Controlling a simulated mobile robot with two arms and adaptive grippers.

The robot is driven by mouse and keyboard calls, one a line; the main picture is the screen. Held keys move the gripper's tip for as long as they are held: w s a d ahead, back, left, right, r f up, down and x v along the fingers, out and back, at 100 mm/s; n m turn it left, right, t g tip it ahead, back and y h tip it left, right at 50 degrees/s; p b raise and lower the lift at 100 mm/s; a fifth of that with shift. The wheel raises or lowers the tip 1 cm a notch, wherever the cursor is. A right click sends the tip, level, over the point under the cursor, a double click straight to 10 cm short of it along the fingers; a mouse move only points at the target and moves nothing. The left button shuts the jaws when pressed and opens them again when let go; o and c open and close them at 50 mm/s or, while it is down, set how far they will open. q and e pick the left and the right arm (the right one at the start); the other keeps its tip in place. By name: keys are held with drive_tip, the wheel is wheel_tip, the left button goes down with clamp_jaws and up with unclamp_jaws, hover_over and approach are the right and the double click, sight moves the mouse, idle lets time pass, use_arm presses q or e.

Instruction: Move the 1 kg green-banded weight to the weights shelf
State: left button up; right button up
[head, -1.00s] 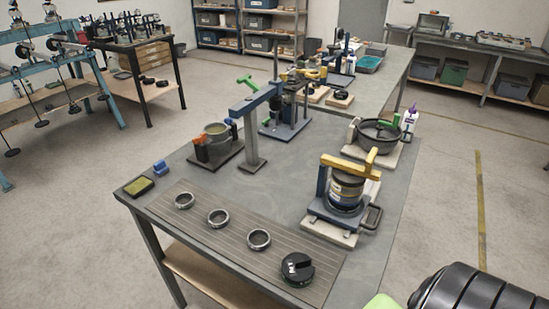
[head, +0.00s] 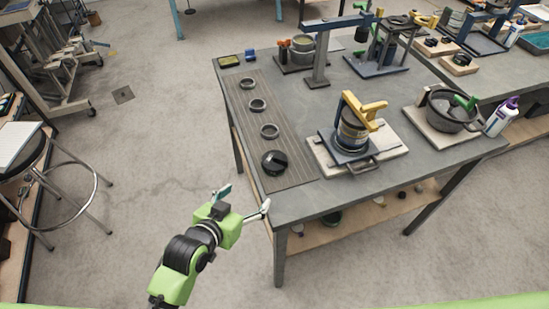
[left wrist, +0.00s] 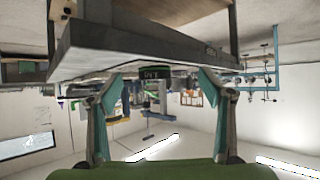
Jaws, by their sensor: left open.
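A black round weight (head: 275,163) with a raised grip sits at the near end of the ribbed mat on the grey table. In the left wrist view, which is upside down, a dark weight (left wrist: 155,72) shows between the fingers, with a green band. My left gripper (head: 243,200) is open and empty, off the table's near left corner and apart from the weight. Its two spread fingers also show in the left wrist view (left wrist: 160,88). The right gripper is not in view. I cannot tell which shelf is the weights shelf.
Several grey rings, one being a near ring (head: 270,131), lie along the ribbed mat (head: 293,178). A yellow-handled press (head: 352,125) stands right of the mat. A wooden lower shelf (head: 350,219) holds small items. A stool (head: 25,150) stands left; floor between is clear.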

use_arm(q)
drive_tip(key=w+d+r+t+h, duration=0.1)
drive_tip(key=w+d+r, duration=0.1)
drive_tip(key=w+r, duration=0.15)
drive_tip(key=p, duration=0.1)
approach(276, 159)
drive_tip(key=w, duration=0.1)
drive_tip(key=w+d+f, duration=0.1)
drive_tip(key=w, duration=0.1)
drive_tip(key=shift+d+f+m, duration=0.1)
drive_tip(key=shift+f+m, duration=0.1)
drive_tip(key=shift+m, duration=0.1)
drive_tip(key=shift+w+d+f, duration=0.1)
drive_tip(key=shift+w+d, duration=0.05)
drive_tip(key=shift+w, duration=0.1)
drive_tip(key=shift+w+d+f+p, duration=0.2)
drive_tip(key=shift+w+d+p, duration=0.05)
drive_tip(key=shift+w+p, duration=0.15)
drive_tip(key=x, duration=0.3)
drive_tip(key=shift+p, duration=0.3)
drive_tip(key=shift+w+d+f, duration=0.2)
drive_tip(key=shift+w+f, duration=0.1)
drive_tip(key=shift+w, duration=0.1)
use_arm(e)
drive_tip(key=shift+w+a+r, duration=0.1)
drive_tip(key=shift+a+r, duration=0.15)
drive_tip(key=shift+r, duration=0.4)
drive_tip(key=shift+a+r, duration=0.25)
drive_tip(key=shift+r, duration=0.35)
